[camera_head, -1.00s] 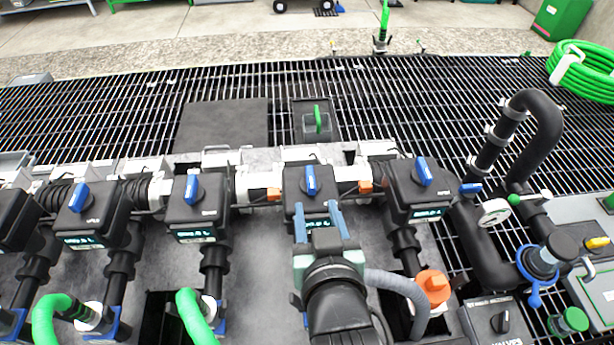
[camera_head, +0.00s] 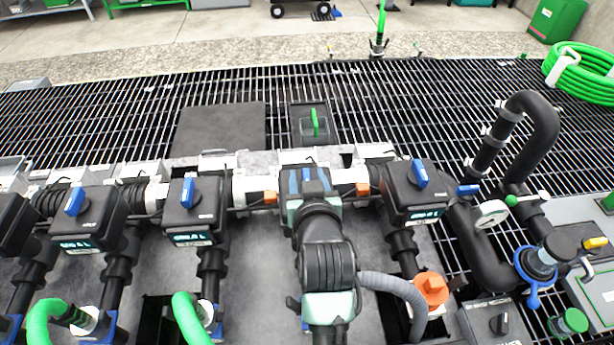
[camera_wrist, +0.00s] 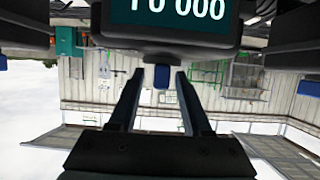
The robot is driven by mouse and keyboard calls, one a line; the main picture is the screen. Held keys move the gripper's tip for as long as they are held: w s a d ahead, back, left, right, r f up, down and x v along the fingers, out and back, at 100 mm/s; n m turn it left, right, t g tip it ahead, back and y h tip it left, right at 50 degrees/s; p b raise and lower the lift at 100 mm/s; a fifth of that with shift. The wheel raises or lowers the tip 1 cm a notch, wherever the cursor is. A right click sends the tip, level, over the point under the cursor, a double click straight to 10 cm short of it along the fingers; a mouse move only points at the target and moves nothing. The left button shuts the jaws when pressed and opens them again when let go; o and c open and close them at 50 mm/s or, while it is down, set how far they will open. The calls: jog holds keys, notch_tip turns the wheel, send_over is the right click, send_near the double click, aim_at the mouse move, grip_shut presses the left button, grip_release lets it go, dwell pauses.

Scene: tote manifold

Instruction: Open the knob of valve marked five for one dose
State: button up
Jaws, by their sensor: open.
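A row of black valve units with blue knobs and lit displays stands on the manifold. My gripper (camera_head: 307,182) is at the valve unit (camera_head: 324,173) right of the middle. Its two fingers are open, one on each side of that unit's blue knob (camera_head: 307,173). In the wrist view the blue knob (camera_wrist: 162,77) shows between the fingertips (camera_wrist: 162,71), with gaps visible on both sides. The unit's display (camera_wrist: 178,12) shows digits like "10 000", cut off at the top. My arm hides most of this unit in the head view, and its number mark cannot be read.
Neighbouring valve units stand close on the left (camera_head: 194,212) and right (camera_head: 416,192). A grey hose (camera_head: 392,287) and an orange cap (camera_head: 431,287) lie right of my arm. A black pipe loop with a gauge (camera_head: 491,213) stands further right. Open grating lies behind.

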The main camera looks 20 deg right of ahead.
grip_shut()
jog(key=shift+y, duration=0.3)
jog(key=shift+d+n+p, duration=0.1)
jog(key=shift+n+p, duration=0.3)
jog(key=shift+p, duration=0.1)
jog(key=shift+n+y, duration=0.5)
jog(key=shift+y, duration=0.3)
jog(key=shift+f+n+y+b, duration=0.2)
jog(key=shift+n+y+b, duration=0.55)
jog(key=shift+n+y, duration=0.35)
jog(key=shift+r+n+y+b, duration=0.2)
jog(key=shift+n+y+b, duration=0.2)
jog(key=shift+n+y, duration=0.45)
